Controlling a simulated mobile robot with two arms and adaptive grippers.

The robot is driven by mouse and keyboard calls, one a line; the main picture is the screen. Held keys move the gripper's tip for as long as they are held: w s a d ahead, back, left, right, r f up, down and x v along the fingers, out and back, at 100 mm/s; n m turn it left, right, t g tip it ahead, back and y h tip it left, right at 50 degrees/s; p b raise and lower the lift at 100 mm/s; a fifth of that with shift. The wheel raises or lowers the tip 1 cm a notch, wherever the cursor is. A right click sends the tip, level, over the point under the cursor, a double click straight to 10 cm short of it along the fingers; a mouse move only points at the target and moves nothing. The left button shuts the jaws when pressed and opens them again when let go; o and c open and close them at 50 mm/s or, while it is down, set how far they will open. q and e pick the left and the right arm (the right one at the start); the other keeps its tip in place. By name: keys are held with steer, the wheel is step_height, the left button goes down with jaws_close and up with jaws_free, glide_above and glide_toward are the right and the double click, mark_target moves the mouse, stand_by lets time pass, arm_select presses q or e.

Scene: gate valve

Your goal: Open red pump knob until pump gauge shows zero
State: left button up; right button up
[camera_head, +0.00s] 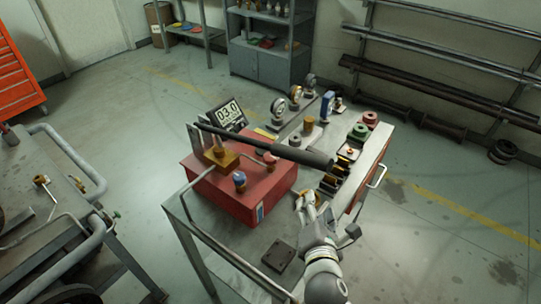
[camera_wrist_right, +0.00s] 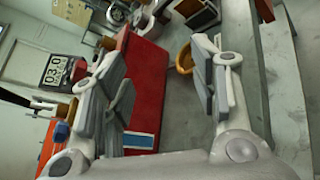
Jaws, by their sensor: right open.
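The red pump box (camera_head: 232,198) sits on the bench, with a long black lever (camera_head: 265,143) angled over it. The red knob (camera_head: 270,158) is on its top, near the lever; the blue knob (camera_head: 239,178) is nearer the front. My right gripper (camera_head: 322,212) is open, to the right of the box and apart from the red knob. In the right wrist view nothing is between its fingers (camera_wrist_right: 158,70). My left gripper is not in view.
A brass ring (camera_wrist_right: 184,58) lies on the bench just beyond my right fingers. Dial gauges (camera_head: 294,97), valve parts and green and red flanges (camera_head: 359,131) fill the back and right. A dark plate (camera_head: 279,255) lies at the front. A second bench (camera_head: 40,205) stands left.

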mark_target(271, 162)
steer(key=w+a+r+n+t+y, duration=0.3)
steer(key=a+r+n+y, duration=0.15)
steer(key=a+n, duration=0.55)
steer(key=shift+n+h, duration=0.45)
steer(key=shift+n, duration=0.05)
steer(key=w, duration=0.6)
steer(key=w+a, duration=0.1)
steer(key=w, duration=0.3)
steer(key=shift+w+r, duration=0.1)
steer(key=shift+r, duration=0.25)
steer(key=shift+c, duration=0.2)
steer(key=shift+p, duration=0.35)
steer(key=c, duration=1)
